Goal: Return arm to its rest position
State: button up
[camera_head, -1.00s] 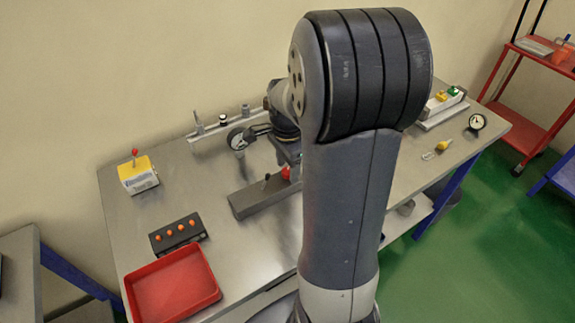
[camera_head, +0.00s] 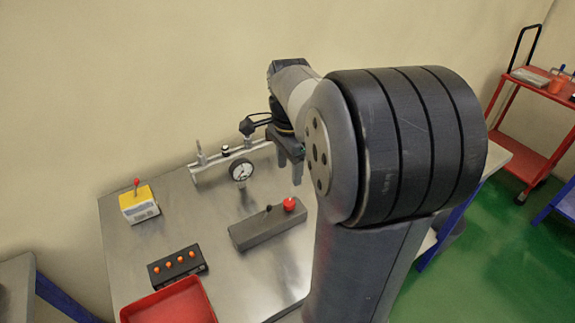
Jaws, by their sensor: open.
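My gripper (camera_head: 291,165) is in the air above the metal workbench (camera_head: 190,225), open and empty, with its fingers pointing down. It is behind and above the grey box with a red knob (camera_head: 270,228), apart from it. My large arm link and joint cover the right part of the bench and whatever lies there.
A pressure gauge (camera_head: 241,170) stands by a pipe manifold (camera_head: 225,158) at the bench's back. A yellow-topped box with a red lever (camera_head: 139,204), a black panel with orange buttons (camera_head: 177,266) and a red tray (camera_head: 172,304) are at left. A red cart (camera_head: 535,140) stands far right.

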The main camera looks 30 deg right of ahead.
aim_at(289, 202)
jog(key=shift+f, duration=0.1)
notch_tip(289, 202, down, 11)
jog(key=shift+r, duration=0.1)
jog(key=shift+r+n, duration=0.1)
jog(key=shift+n, duration=0.2)
dwell(0.4)
